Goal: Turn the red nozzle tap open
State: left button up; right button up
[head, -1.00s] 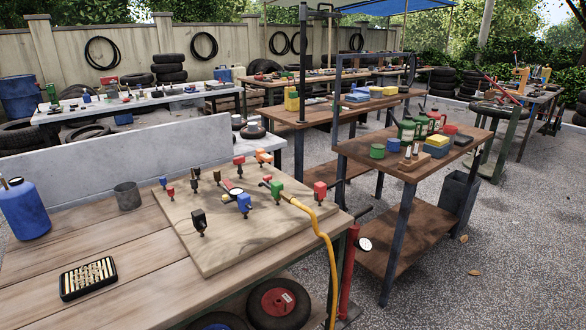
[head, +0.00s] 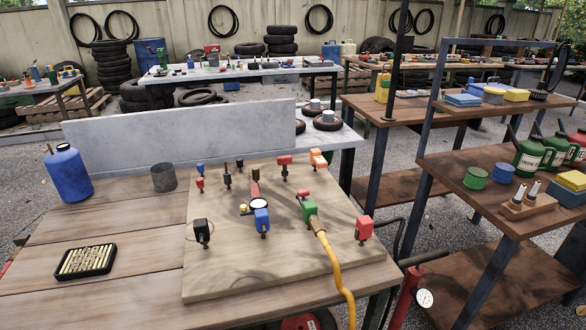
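A square wooden board (head: 215,270) lies on the workbench and carries several upright fittings with coloured heads. Red ones include a larger one (head: 364,228) at the board's right edge, one (head: 285,161) near the back and a small one (head: 200,184) at the back left. A small red part (head: 303,194) sits just behind the green fitting (head: 310,208) that joins the yellow hose (head: 336,268). I cannot tell which red part is the nozzle tap, nor its open or shut state. Neither gripper is in view.
On the wooden workbench (head: 90,225), a blue bottle (head: 68,175), a grey cup (head: 164,177) and a black tray (head: 86,262) stand left of the board. A grey backboard (head: 180,138) rises behind. A second table (head: 460,185) with green cans stands right. A red pump (head: 403,300) stands at the right end.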

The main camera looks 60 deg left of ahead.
aim_at(302, 193)
jog(key=u, duration=0.85)
jog(key=i, duration=0.85)
jog(key=u, duration=0.9)
